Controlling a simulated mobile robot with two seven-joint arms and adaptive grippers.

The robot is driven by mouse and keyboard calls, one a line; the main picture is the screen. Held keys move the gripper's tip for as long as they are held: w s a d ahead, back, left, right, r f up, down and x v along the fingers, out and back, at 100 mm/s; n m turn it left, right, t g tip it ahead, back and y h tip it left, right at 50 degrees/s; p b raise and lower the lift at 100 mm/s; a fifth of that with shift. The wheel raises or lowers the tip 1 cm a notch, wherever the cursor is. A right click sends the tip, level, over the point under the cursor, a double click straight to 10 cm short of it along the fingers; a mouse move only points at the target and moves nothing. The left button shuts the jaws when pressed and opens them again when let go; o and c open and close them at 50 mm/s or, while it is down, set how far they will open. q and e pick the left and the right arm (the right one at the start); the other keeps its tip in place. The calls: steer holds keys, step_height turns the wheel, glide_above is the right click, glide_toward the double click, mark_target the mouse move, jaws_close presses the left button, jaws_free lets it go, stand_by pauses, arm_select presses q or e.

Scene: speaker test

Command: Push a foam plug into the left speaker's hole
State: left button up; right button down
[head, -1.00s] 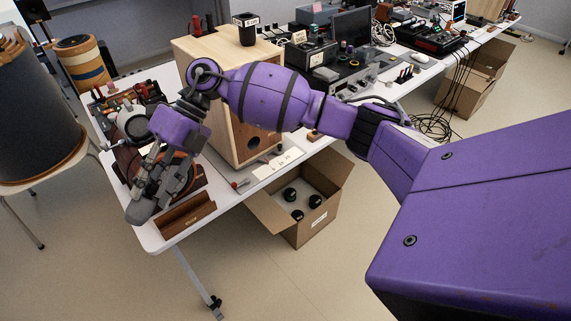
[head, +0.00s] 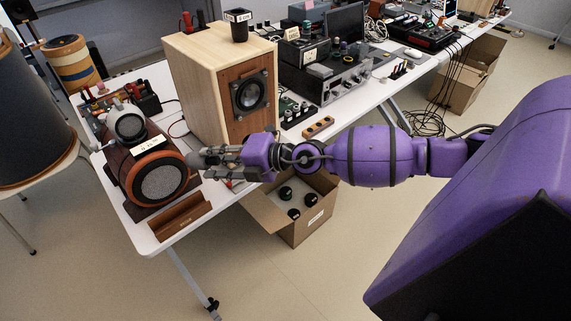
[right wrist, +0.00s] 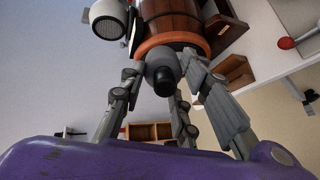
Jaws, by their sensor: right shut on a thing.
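A pale wooden box speaker (head: 205,85) with a brown front and a black cone stands on the white table. The lower part of its front is behind my right arm, and no hole shows there now. A barrel-shaped brown speaker (head: 115,168) with a round grille lies to its left. My right gripper (head: 198,160) is just right of the barrel speaker's grille, in front of the box speaker. In the right wrist view its fingers are closed around a dark grey, round-ended plug (right wrist: 163,78) with a black tip. My left gripper is out of view.
A black labelled cup (head: 238,28) stands on the box speaker. A brown wooden rack (head: 180,218) sits at the table's front edge. An open cardboard box (head: 300,228) is on the floor. Electronics (head: 330,75) fill the table behind.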

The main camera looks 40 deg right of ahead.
steer(key=s+d+f+m+t+h, duration=0.35)
steer(key=d+f, duration=0.25)
steer(key=d, duration=0.3)
steer(key=s+d+f+m+t+h, duration=0.25)
steer(key=d+f+h, duration=0.3)
steer(key=d, duration=0.35)
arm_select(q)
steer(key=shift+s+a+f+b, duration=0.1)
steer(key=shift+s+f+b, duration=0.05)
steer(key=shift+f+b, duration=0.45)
arm_select(e)
steer(key=w+y, duration=0.1)
steer(key=w, duration=0.9)
steer(key=shift+a+m+g, duration=0.3)
steer(key=shift+a+m, duration=0.1)
steer(key=shift+a, duration=0.05)
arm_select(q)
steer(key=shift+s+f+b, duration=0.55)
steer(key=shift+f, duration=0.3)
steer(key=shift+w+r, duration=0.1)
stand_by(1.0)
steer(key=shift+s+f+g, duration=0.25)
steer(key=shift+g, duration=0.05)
arm_select(e)
steer(key=shift+w+a, duration=0.15)
steer(key=shift+w, duration=1.35)
stand_by(0.4)
